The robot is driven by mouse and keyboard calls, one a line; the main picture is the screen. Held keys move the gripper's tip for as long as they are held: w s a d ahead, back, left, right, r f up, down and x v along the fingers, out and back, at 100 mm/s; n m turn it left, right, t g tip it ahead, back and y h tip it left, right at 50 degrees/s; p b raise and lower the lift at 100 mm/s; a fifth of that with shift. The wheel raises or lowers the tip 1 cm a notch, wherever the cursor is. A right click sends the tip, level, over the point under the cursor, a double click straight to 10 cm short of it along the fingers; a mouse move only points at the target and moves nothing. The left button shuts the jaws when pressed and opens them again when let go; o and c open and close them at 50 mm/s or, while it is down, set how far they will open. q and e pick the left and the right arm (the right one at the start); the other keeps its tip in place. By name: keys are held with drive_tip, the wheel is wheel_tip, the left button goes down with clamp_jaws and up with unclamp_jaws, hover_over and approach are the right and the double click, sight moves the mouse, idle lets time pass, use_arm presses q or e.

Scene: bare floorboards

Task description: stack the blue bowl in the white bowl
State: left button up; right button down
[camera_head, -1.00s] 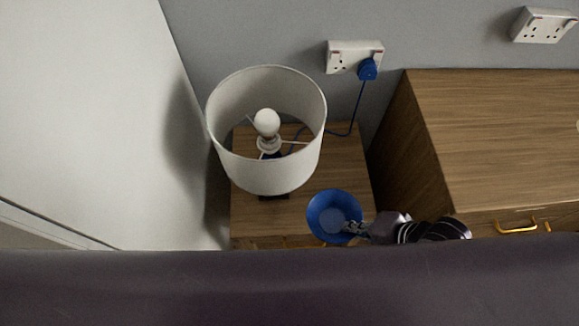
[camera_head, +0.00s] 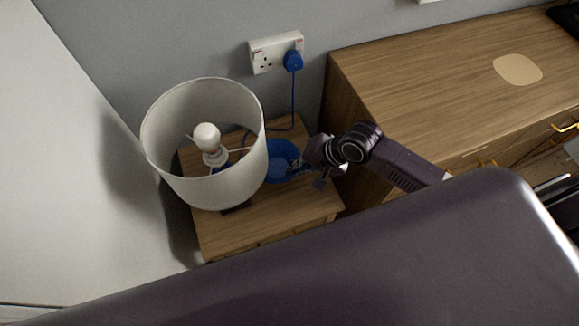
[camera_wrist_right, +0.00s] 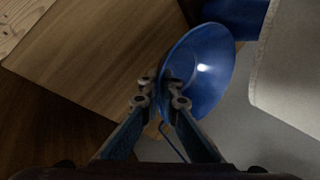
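The blue bowl (camera_head: 283,160) is over the back right part of the small wooden bedside table in the head view, beside the lampshade. My right gripper (camera_head: 299,166) is at the bowl's right side. In the right wrist view the fingers (camera_wrist_right: 163,90) are closed on the rim of the blue bowl (camera_wrist_right: 207,65), one on each side of its wall. The bowl looks empty. I cannot tell how high it is above the table. No white bowl is visible in either view. My left gripper is not in view.
A lamp with a wide white shade (camera_head: 205,150) stands on the bedside table (camera_head: 285,215), close to the bowl. A wooden dresser (camera_head: 430,85) stands to the right, with a flat pale mat (camera_head: 518,69) on top. A blue plug (camera_head: 293,61) sits in the wall socket.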

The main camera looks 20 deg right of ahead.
sight(289, 162)
drive_tip(key=w, duration=0.4)
drive_tip(key=shift+a+r, duration=0.1)
wheel_tip(289, 162, down, 3)
drive_tip(key=shift+s+r, duration=0.1)
wheel_tip(289, 162, down, 4)
drive_tip(key=shift+r+b, duration=0.1)
drive_tip(key=shift+b, duration=0.25)
drive_tip(key=shift+w+f, duration=0.2)
drive_tip(key=shift+f, duration=0.05)
drive_tip(key=c, duration=2.2)
unclamp_jaws()
drive_tip(key=shift+s+f, duration=0.1)
drive_tip(key=shift+o, duration=0.2)
